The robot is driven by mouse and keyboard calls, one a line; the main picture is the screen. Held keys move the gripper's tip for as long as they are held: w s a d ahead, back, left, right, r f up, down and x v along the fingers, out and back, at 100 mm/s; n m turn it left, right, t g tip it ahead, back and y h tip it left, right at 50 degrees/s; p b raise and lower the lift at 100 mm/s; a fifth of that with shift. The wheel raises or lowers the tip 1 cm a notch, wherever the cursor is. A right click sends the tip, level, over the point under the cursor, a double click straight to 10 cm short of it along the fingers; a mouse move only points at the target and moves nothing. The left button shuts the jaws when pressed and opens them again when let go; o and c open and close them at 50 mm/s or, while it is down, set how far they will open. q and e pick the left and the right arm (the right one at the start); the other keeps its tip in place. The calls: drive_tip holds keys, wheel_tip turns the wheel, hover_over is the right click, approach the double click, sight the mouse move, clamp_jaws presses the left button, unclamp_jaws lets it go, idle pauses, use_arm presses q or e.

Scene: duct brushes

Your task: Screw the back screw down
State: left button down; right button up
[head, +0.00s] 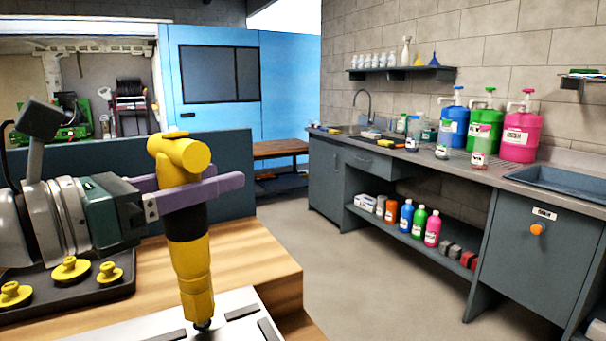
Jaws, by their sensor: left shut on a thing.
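My left gripper (208,188) comes in from the left, its purple fingers shut on a yellow and black power screwdriver (190,254). The tool stands nearly upright, its body pointing down. Its dark tip (203,325) is at the white panel (150,329) at the bottom edge of the head view. The back screw cannot be made out; the tip covers that spot, and I cannot tell whether they touch. Dark strips lie on the panel, which the frame cuts off. My right gripper is not in view.
The panel lies on a wooden bench (262,262). A dark tray (100,292) with yellow knobbed parts (72,268) sits at the left, below my left arm. Open floor (350,270) lies to the right, before a grey counter (400,152) with bottles.

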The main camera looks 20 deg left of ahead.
use_arm(q)
drive_tip(key=shift+f+b, duration=0.4)
idle(1.0)
drive_tip(key=shift+f, duration=0.35)
idle(1.3)
drive_tip(key=shift+r, duration=0.1)
wheel_tip(320, 180, up, 7)
drive_tip(key=p, duration=0.7)
